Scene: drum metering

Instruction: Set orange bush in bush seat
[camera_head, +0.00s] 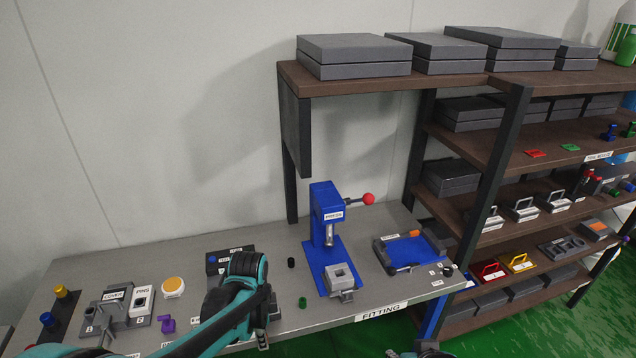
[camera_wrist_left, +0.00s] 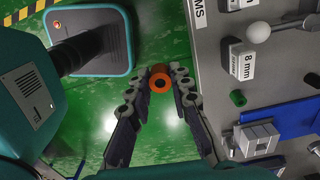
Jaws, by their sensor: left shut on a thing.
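The orange bush (camera_wrist_left: 160,83) is a short ring with a dark hole, held between the fingertips of my left gripper (camera_wrist_left: 167,76) in the left wrist view. Green floor shows below it, beside the table's front edge. In the head view my left gripper (camera_head: 262,338) is at the table's front, mostly hidden by my arm; the orange bush cannot be made out there. A grey block with a square top (camera_head: 340,274) stands on the blue press base; it also shows in the left wrist view (camera_wrist_left: 255,140). I cannot tell whether it is the bush seat.
The blue press (camera_head: 325,215) has a red-knobbed lever. A green bush (camera_head: 302,302) and a black bush (camera_head: 291,262) stand near it. A blue tray (camera_head: 405,250) lies to the right. Several parts crowd the table's left. Dark parts at the bottom edge may be my right gripper.

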